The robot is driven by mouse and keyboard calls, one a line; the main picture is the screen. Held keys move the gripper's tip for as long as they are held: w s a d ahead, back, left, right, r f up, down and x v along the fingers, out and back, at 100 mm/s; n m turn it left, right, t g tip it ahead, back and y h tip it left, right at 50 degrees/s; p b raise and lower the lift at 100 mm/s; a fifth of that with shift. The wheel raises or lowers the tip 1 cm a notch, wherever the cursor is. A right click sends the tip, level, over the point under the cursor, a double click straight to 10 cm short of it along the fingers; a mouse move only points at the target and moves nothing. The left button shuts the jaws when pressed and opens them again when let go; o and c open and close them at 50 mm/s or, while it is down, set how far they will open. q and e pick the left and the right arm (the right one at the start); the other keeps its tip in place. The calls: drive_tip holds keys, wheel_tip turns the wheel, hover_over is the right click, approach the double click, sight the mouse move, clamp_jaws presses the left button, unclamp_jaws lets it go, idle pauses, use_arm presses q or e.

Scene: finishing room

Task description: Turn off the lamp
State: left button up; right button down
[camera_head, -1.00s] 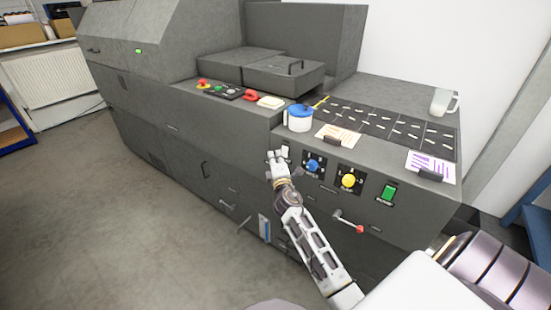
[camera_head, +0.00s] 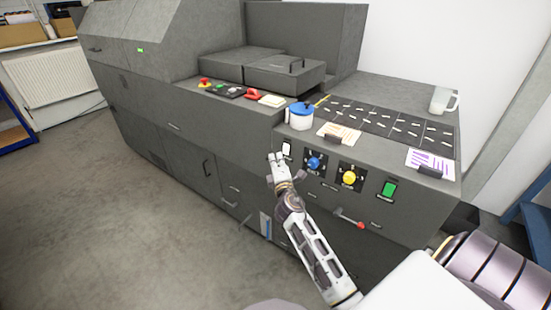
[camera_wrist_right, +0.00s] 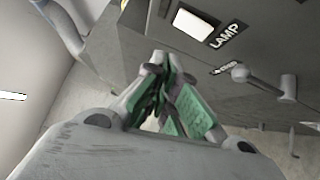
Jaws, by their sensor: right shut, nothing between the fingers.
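The lamp switch (camera_wrist_right: 194,24) is a white rocker in a black frame, with the label LAMP (camera_wrist_right: 223,36) beside it in the right wrist view. In the head view the switch (camera_head: 287,148) is on the front face of the grey machine, left of the blue knob. My right gripper (camera_head: 277,157) is shut and empty, just left of and slightly below the switch, seemingly apart from it. In the wrist view its green-padded fingers (camera_wrist_right: 165,95) are together, below the switch. My left gripper is not in view.
The machine front also carries a blue knob (camera_head: 314,162), a yellow knob (camera_head: 349,178), a green switch (camera_head: 389,188) and a red-tipped lever (camera_head: 349,219). The floor at left is clear.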

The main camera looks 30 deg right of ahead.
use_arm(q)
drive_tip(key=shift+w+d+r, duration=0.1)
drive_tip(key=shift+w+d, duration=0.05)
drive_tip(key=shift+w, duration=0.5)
use_arm(e)
drive_tip(key=v, duration=0.7)
drive_tip(key=shift+r, duration=0.6)
drive_tip(key=shift+s, duration=0.1)
